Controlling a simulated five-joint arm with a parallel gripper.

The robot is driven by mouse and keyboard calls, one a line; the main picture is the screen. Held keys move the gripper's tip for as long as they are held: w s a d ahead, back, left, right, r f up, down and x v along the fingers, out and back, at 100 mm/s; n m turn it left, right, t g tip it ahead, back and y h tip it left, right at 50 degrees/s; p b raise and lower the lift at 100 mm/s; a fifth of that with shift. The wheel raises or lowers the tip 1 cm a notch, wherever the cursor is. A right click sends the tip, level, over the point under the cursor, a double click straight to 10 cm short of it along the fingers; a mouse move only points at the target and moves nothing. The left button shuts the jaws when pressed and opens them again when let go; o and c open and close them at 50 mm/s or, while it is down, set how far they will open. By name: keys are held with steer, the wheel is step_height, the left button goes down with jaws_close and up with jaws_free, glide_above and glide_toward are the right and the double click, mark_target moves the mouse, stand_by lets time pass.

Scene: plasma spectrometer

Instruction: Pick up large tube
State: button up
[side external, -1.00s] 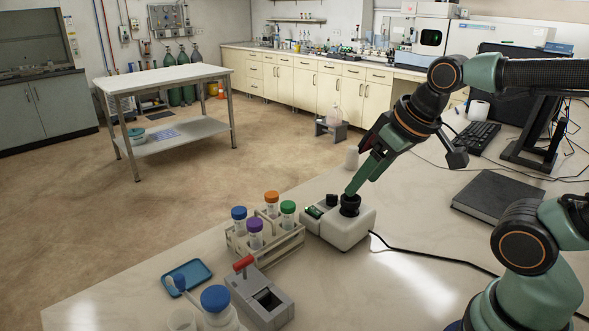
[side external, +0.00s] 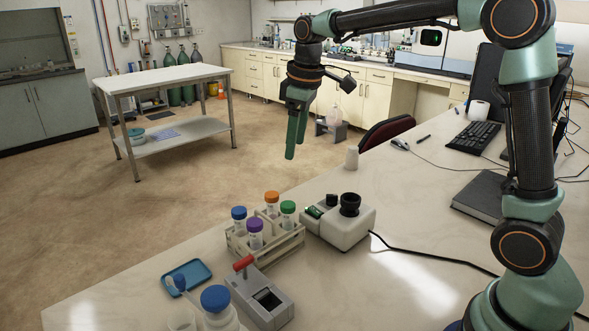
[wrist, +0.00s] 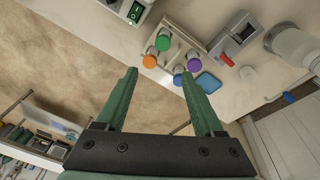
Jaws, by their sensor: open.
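A pale rack (side external: 268,247) holds tubes with blue (side external: 239,213), purple (side external: 255,226), orange (side external: 272,198) and green (side external: 288,208) caps, all upright. I cannot tell which is the large tube, as they look alike in size. In the wrist view the rack's orange (wrist: 149,61), green (wrist: 163,42), purple (wrist: 194,64) and blue (wrist: 180,76) caps show just beyond my fingertips. My gripper (side external: 291,155) points down, well above and behind the rack, and is apart from everything. In the wrist view my gripper (wrist: 160,74) has its fingers spread with nothing between them.
A white vortex-type device (side external: 340,225) with a black cup stands right of the rack. A grey block with a red handle (side external: 262,295), a blue tray (side external: 188,276) and a blue-capped bottle (side external: 217,305) stand in front.

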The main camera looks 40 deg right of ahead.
mark_target(273, 196)
steer(key=w+f+n+g, duration=0.1)
steer(key=w+f, duration=0.3)
steer(key=w+f+n+g, duration=0.1)
steer(key=w+f+n, duration=0.1)
steer(key=w+f, duration=0.2)
steer(key=shift+a+f, duration=0.15)
steer(key=shift+f, duration=0.15)
step_height(273, 196, down, 12)
steer(key=shift+r, duration=0.1)
jaws_close()
